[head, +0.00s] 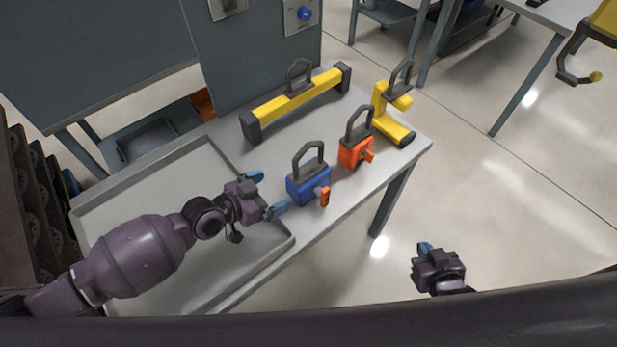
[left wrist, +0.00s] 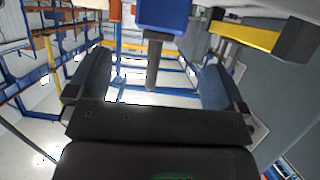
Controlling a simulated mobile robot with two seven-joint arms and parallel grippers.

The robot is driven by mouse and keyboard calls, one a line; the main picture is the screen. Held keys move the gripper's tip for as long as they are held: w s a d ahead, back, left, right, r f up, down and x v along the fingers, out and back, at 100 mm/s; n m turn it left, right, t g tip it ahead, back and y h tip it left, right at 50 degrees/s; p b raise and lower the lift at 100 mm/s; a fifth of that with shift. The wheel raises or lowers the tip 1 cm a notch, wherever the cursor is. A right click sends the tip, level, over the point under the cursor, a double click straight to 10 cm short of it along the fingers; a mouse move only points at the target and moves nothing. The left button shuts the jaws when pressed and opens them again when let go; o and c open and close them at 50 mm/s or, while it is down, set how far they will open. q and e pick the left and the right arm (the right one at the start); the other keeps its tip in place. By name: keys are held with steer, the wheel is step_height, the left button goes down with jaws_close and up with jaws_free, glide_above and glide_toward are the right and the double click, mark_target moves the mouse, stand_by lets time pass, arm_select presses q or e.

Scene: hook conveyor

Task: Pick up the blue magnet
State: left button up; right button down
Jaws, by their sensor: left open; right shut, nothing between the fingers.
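The blue magnet (head: 309,187) stands upright on the grey table, with a dark loop handle on top and an orange lever at its front. My left gripper (head: 264,194) is open just left of the magnet, its fingers pointing toward it, apart from it and empty. In the left wrist view the magnet's blue body (left wrist: 163,14) shows at the top, with its dark handle (left wrist: 152,62) between and beyond the two spread fingers (left wrist: 150,80). My right gripper (head: 425,249) is shut and empty, out past the table's front edge over the floor.
An orange magnet (head: 352,152) stands close right of the blue one. A yellow bar with a handle (head: 298,100) lies behind, and a yellow angled piece (head: 392,112) stands at the right end. A shallow grey tray area (head: 150,190) lies under my left arm.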

mark_target(293, 180)
arm_select(q)
steer(key=x, duration=0.4)
steer(key=shift+r, duration=0.1)
steer(key=shift+w+d, duration=0.35)
steer(key=shift+d, duration=0.15)
steer(key=shift+x, duration=2.15)
jaws_close()
steer(key=shift+w+r, duration=0.1)
steer(key=shift+r, duration=0.15)
